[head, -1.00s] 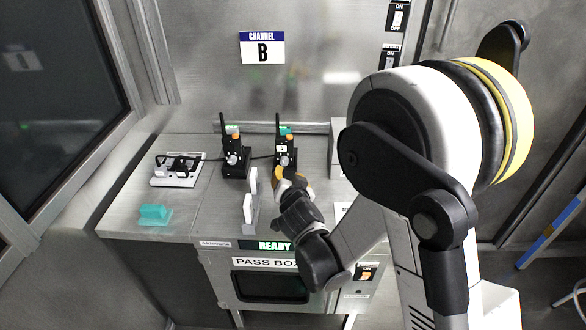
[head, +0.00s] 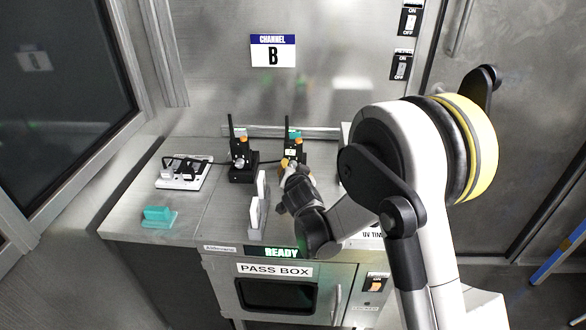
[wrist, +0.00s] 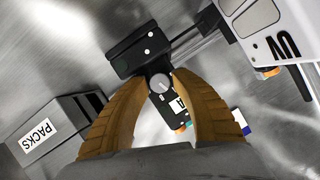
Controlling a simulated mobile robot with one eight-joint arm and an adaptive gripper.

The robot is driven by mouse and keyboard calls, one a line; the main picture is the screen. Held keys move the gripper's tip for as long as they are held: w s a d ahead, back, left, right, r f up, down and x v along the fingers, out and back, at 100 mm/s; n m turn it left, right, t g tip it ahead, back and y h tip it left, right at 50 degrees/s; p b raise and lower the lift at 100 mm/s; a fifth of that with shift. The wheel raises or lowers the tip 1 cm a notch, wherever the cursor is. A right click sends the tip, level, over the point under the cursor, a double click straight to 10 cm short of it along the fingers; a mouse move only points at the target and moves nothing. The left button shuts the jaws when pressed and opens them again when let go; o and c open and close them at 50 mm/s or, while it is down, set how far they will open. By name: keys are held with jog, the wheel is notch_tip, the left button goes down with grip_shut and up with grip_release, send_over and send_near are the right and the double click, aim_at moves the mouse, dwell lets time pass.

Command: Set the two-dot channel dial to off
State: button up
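Two black handheld radios stand in black holders on the steel bench: a left radio (head: 240,158) and a right radio (head: 292,142). My gripper (head: 289,164) is at the front of the right one and hides its lower part. In the wrist view, a grey round dial (wrist: 160,83) with a pale pointer line lies between the tan fingertips of my gripper (wrist: 161,78). The fingers are open around it, and I cannot tell whether they touch it. Two small white dots show on the black holder (wrist: 128,50). An "A" label is partly hidden by the right finger.
A white upright stand (head: 258,212) is close to my arm's left. A teal block (head: 158,216) and a white tray (head: 184,180) with black-framed glasses are farther left. In the wrist view, a grey PACKS box (wrist: 50,128) and a white UV unit (wrist: 262,30) flank the gripper.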

grip_shut()
jog(key=n+h, duration=0.1)
jog(key=n, duration=0.2)
jog(key=shift+a+h, duration=0.1)
jog(key=shift+h, duration=0.3)
jog(key=shift+n+h, duration=1.2)
jog(key=shift+n, duration=0.3)
jog(key=shift+o, duration=1.1)
grip_release()
